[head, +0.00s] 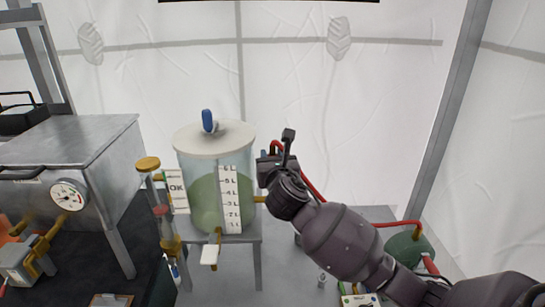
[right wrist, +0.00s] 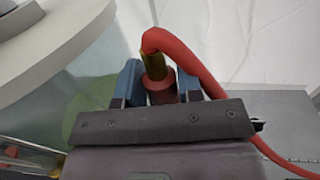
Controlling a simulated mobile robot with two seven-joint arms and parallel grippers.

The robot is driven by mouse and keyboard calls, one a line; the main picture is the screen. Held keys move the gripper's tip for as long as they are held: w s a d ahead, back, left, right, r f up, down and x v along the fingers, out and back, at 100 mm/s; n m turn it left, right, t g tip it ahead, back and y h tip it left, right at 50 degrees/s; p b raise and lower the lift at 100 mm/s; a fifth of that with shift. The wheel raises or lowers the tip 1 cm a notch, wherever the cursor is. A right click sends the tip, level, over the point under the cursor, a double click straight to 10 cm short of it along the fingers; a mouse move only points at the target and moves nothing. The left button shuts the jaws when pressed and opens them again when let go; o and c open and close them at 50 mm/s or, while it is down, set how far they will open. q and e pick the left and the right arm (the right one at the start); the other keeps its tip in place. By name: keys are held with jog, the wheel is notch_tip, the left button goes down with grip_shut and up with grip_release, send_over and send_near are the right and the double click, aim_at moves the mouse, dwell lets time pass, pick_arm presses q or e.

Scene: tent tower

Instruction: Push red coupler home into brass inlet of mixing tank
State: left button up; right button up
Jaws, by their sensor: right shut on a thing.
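The mixing tank (head: 205,205) is a clear cylinder of green liquid with a pale lid, standing on a grey stand. A short brass stub (head: 260,198), which looks like the inlet, sticks out on its right side, partly behind my right arm. My right gripper (head: 268,165) is beside the tank's right wall. In the right wrist view its blue fingers are shut on the red coupler (right wrist: 158,84), below a brass-coloured piece and the bend of the red hose (right wrist: 195,62). The coupler is hidden in the head view. I cannot tell whether it touches the inlet. My left gripper is out of view.
The red hose runs behind my right arm to a green vessel (head: 408,248) at the right. A brass-topped post with an OK card (head: 176,190) stands left of the tank. A grey metal box with a gauge (head: 69,195) is at the far left.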

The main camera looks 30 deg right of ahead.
jog(key=shift+p, duration=0.7)
dwell(0.8)
jog(key=shift+f+b, duration=0.6)
jog(key=shift+f, duration=1.2)
dwell(0.4)
jog(key=o, duration=1)
jog(key=shift+b+v, duration=0.45)
jog(key=shift+v, duration=4.95)
